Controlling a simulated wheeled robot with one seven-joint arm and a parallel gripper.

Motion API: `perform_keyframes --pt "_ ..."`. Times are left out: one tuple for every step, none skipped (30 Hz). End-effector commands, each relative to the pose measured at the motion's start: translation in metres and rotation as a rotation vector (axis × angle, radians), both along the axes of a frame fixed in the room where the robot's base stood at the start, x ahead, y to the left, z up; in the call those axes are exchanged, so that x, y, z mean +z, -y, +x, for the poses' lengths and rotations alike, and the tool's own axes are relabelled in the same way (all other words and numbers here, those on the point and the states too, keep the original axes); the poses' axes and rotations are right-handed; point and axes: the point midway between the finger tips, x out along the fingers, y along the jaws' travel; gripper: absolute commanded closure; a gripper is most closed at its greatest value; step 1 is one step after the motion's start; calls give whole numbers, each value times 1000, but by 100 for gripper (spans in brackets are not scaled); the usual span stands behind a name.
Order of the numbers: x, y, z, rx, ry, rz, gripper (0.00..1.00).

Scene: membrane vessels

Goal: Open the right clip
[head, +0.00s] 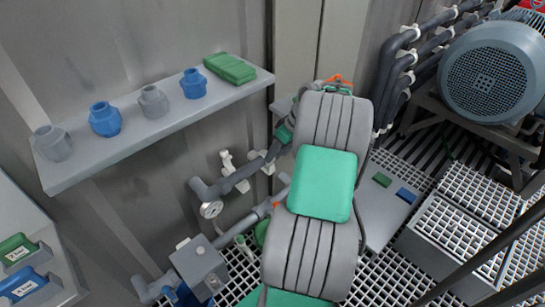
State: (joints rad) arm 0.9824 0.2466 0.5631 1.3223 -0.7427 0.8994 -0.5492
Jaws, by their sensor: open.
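I cannot pick out the right clip with certainty. A membrane vessel is not clearly visible either. My own grey and green arm rises through the middle of the head view and covers much of what lies behind it. My gripper does not show; the far end of the arm is hidden behind its own links. Small orange and green parts show at the top of the arm, and I cannot tell what they belong to. White brackets (228,162) hold a dark pipe (240,175) on the wall left of my arm.
A grey shelf (120,140) at upper left bears blue and grey fittings and a green block (230,68). A pressure gauge (211,209) and a grey box (199,264) sit below. A large motor (490,75) stands at upper right. Grated floor (375,270) lies right of my arm.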

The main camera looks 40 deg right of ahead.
Motion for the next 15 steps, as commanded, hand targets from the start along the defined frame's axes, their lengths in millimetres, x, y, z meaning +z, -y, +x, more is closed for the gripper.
perform_keyframes --pt "-8 -2 2 0 -1 0 56" --pt "-10 -3 3 1 -1 -1 56" --pt "-11 -4 4 1 -1 -1 56" --pt "-12 -4 5 2 1 -1 56" --pt "-12 -4 5 1 1 -2 56" --pt "-12 -5 6 1 1 -2 56" --pt "-12 -5 6 1 1 -2 56" --pt "-12 -5 6 3 1 -1 56" --pt "-12 -5 6 3 1 -1 56" --pt "-12 -5 6 3 0 -1 56" --pt "-12 -5 6 4 0 -2 56" --pt "-12 -5 6 4 0 -2 60" --pt "-12 -5 6 4 0 -2 62" --pt "-12 -5 6 4 0 -2 65" --pt "-12 -5 6 4 0 -2 68"
